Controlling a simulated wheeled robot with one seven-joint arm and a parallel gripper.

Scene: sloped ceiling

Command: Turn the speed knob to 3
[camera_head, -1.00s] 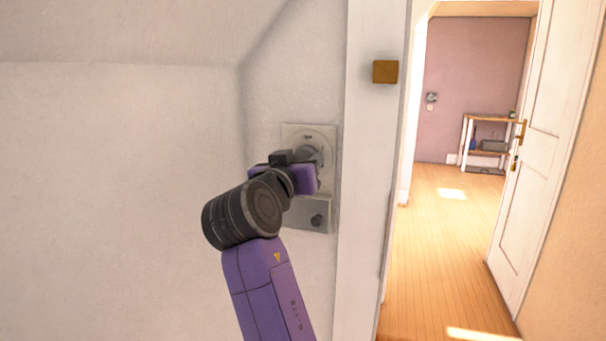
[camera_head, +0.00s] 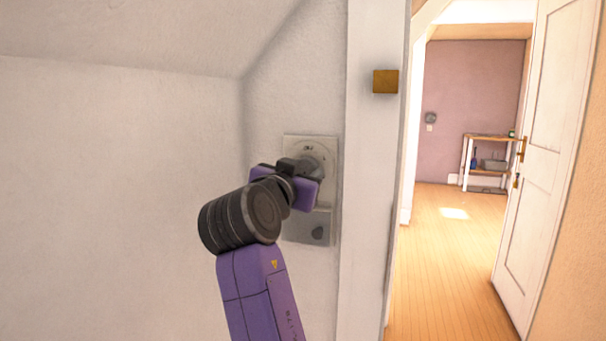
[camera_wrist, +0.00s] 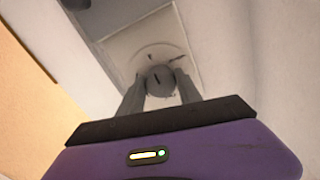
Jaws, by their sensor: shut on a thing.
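The speed knob (camera_wrist: 161,80) is a round grey knob with a dark line on its face, on a round dial on a pale wall plate (camera_head: 326,190). In the wrist view it sits between my two gripper fingers (camera_wrist: 160,92), which are shut on it. A dark mark shows on the dial to the upper right of the knob. In the head view my gripper (camera_head: 308,167) reaches the dial and hides most of the knob. The dial's numbers are too small or hidden to read.
A brown block (camera_head: 385,81) is on the door frame to the right. An open white door (camera_head: 555,150) and a wooden floor lie beyond. A bare wall is on the left.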

